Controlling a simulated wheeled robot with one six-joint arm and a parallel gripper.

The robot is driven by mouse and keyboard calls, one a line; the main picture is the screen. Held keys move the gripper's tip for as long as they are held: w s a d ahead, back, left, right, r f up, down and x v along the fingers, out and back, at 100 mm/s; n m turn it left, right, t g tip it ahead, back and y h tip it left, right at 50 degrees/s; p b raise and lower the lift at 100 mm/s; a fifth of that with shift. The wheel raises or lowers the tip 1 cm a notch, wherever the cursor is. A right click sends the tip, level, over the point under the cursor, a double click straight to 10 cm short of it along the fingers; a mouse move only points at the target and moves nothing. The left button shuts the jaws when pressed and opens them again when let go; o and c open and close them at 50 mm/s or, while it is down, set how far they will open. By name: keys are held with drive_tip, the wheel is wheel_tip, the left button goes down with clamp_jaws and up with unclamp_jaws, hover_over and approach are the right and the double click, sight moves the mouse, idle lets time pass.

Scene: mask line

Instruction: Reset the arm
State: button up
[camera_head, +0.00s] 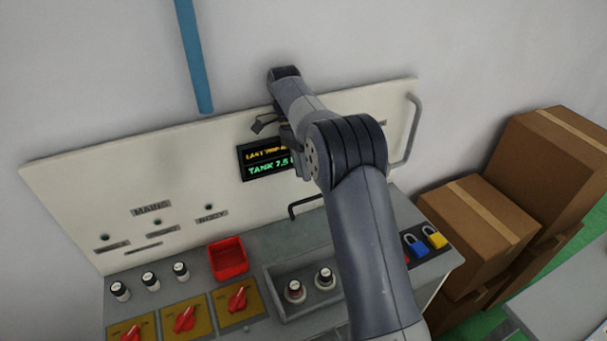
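My arm rises from the bottom of the head view and reaches up in front of the control console (145,288). My gripper (262,124) is partly seen beside the wrist, near the top edge of the cream back panel (120,185). Much of the gripper is hidden behind my arm links, so whether its fingers are apart or together is unclear. Nothing is visibly held. A small display (262,163) with yellow and green text is partly covered by my arm.
The console carries red rotary switches (185,320), black-and-white knobs (150,281), a red tray (228,259) and a recessed box (285,310). Padlocks (434,237) lie at its right. A grey handle (412,130) edges the panel. Cardboard boxes (480,225) stand right; a blue pipe (195,55) hangs above.

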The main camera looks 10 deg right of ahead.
sight(309, 199)
idle(0.3)
drive_tip(key=x, duration=0.7)
drive_tip(key=shift+f, duration=0.1)
drive_tip(key=shift+s+d, duration=0.1)
drive_tip(key=shift+s, duration=0.15)
drive_tip(key=shift+w, duration=0.15)
idle(0.3)
